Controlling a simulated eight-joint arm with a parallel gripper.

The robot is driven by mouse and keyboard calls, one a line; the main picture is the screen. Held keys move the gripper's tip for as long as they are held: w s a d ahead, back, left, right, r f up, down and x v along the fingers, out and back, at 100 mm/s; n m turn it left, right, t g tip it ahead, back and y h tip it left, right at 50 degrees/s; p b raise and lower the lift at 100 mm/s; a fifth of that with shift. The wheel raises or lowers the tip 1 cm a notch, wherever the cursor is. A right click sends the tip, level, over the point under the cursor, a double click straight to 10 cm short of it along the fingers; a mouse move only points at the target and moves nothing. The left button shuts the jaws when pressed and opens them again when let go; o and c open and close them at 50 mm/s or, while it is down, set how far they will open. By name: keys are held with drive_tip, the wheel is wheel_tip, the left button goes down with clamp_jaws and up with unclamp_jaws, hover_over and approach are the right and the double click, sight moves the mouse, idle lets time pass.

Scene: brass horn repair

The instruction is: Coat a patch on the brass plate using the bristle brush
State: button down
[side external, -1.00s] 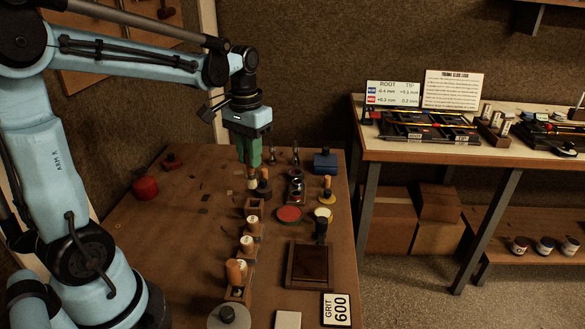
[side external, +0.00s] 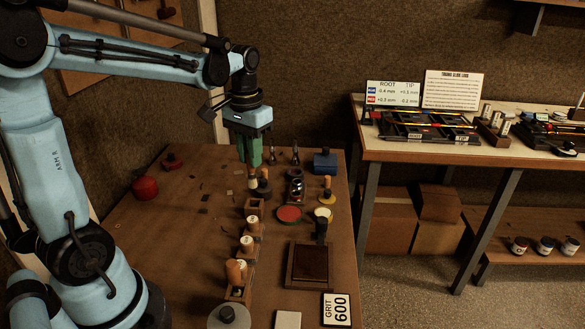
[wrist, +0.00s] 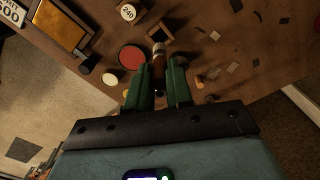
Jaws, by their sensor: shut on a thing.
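My gripper (side external: 250,152) has green fingers and is over the far part of the workbench. In the wrist view my gripper (wrist: 165,85) is shut on a slim brown-handled tool with a pale collar, which looks like the bristle brush (wrist: 158,60). In the side view the brush (side external: 252,183) points down below the fingers, beside a wooden-handled tool on a dark base. Its bristles cannot be made out. The brass plate (side external: 311,263) lies in a dark-framed tray near the front, looking brown there. It shines golden in the wrist view (wrist: 65,28), well away from the brush.
A row of numbered wooden cylinders (side external: 247,243) in holders stands between my gripper and the front. A red disc (side external: 289,214), a cream disc and a blue block (side external: 325,161) are to the right. A red pot (side external: 145,187) is at left.

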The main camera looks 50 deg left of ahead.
drive_tip(key=w+d, duration=1.2)
drive_tip(key=shift+s+a+f, duration=0.1)
drive_tip(key=shift+f, duration=1.3)
drive_tip(key=shift+s+a+f, duration=0.1)
drive_tip(key=shift+f, duration=1.3)
drive_tip(key=shift+f, duration=0.6)
drive_tip(key=shift+r, duration=0.1)
wheel_tip(320, 180, up, 7)
idle(0.4)
drive_tip(key=shift+s, duration=0.1)
idle(0.4)
